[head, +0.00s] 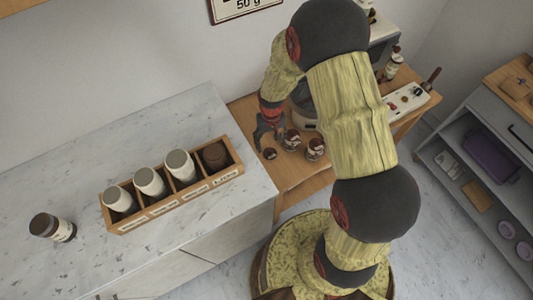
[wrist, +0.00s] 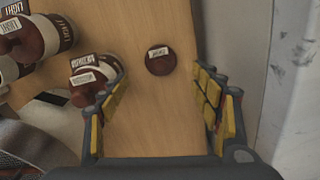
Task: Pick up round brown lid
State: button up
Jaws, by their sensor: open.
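The round brown lid (wrist: 159,66) lies on the wooden counter in the wrist view, with a small white label on its top. It also shows in the head view (head: 270,154), just below my gripper in the picture. My gripper (wrist: 158,95) is open and empty. Its yellow-padded fingers stand to the left and right, and the lid appears ahead between their tips, apart from both. In the head view my gripper (head: 268,133) hangs over the wooden counter.
A labelled jar with a brown lid (wrist: 98,76) stands close left of the lid, near my left finger; another jar (wrist: 47,38) is farther left. Bare wood (wrist: 155,130) surrounds the lid's right side.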

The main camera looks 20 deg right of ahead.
aim_at(270, 150)
notch_tip(270, 150, down, 7)
jog(key=shift+f+b, duration=0.15)
jog(key=shift+b, duration=0.8)
jog(key=shift+s, duration=0.1)
jog(key=shift+c, duration=0.2)
jog(key=c, duration=1.1)
